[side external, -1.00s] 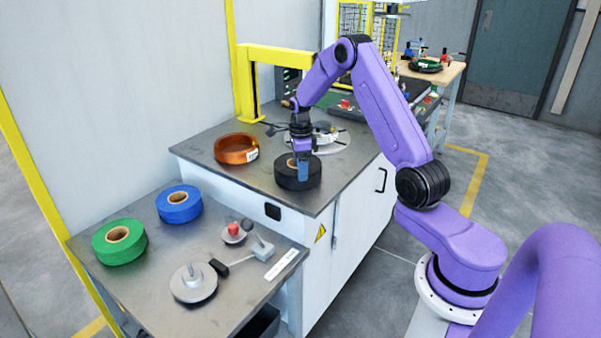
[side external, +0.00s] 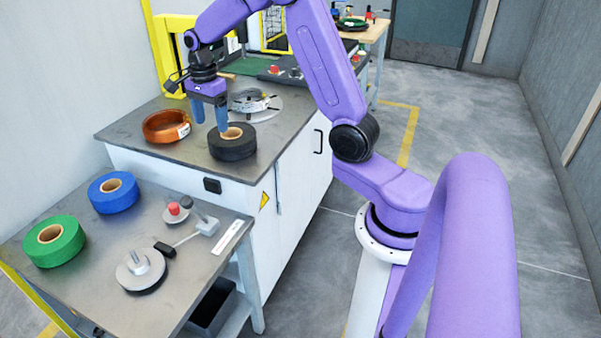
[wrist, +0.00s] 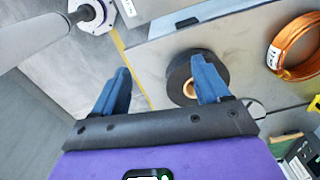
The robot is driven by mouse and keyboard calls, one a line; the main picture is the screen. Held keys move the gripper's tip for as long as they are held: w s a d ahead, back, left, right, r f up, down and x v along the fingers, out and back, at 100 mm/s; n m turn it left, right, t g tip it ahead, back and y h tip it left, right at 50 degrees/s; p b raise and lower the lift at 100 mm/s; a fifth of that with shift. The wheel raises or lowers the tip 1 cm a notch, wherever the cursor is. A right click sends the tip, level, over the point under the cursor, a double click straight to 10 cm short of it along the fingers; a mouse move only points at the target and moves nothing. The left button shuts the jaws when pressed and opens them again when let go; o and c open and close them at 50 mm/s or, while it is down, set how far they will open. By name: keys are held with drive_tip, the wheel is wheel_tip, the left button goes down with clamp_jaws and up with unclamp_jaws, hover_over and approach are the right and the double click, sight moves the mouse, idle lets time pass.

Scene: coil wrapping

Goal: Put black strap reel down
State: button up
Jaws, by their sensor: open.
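The black strap reel (side external: 236,152) lies flat on the metal top of the back cabinet, near its front edge, its tan core facing up. It also shows in the wrist view (wrist: 178,72), partly behind one blue finger. My gripper (side external: 210,128) is open and empty, its two blue fingers pointing down above and to the left of the reel. In the wrist view my gripper (wrist: 161,66) has its fingers wide apart with nothing between them. One fingertip overlaps the reel in both views; contact cannot be told for certain.
A copper coil (side external: 166,127) lies left of the reel, and a round grey plate device (side external: 254,103) stands behind it. The lower front table holds a blue reel (side external: 113,193), a green reel (side external: 54,241) and a grey spindle base (side external: 140,268). A yellow post (side external: 160,55) stands behind.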

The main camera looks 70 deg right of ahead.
drive_tip(key=s+a+r+n, duration=0.3)
drive_tip(key=s+a+n, duration=1)
drive_tip(key=a+n, duration=0.2)
drive_tip(key=s+a+f+n, duration=0.1)
drive_tip(key=s+n, duration=1.6)
drive_tip(key=s, duration=0.3)
drive_tip(key=shift+s+a+f, duration=0.2)
drive_tip(key=shift+s+f, duration=0.1)
drive_tip(key=shift+s, duration=0.05)
